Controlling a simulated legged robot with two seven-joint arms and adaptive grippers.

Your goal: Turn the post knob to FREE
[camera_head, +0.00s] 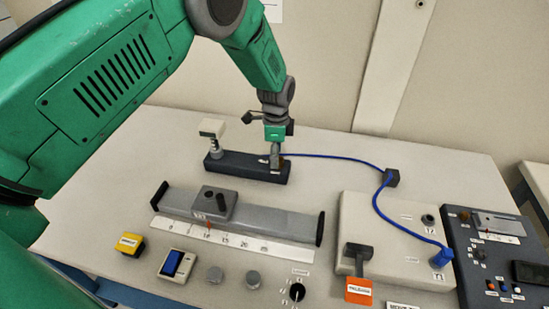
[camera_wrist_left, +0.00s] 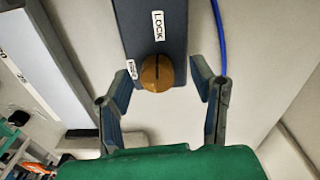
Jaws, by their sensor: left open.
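The post knob (camera_wrist_left: 157,73) is a round brown-gold knob at the end of a dark block (camera_wrist_left: 150,20) in the left wrist view. Its dark line runs up the picture toward the LOCK label (camera_wrist_left: 158,26). A smaller white label (camera_wrist_left: 131,69), too small to read surely, sits to the knob's left. My left gripper (camera_wrist_left: 163,85) is open, with one finger on each side of the knob and gaps between. In the head view my left gripper (camera_head: 275,155) is over the right end of the dark block (camera_head: 235,168), hiding the knob. My right gripper is not in view.
A blue cable (camera_head: 340,157) runs from the block to a connector on the white panel (camera_head: 345,215); it passes close by the right finger in the wrist view. A grey rail with a slider (camera_head: 216,203) lies in front. Buttons and knobs line the near edge.

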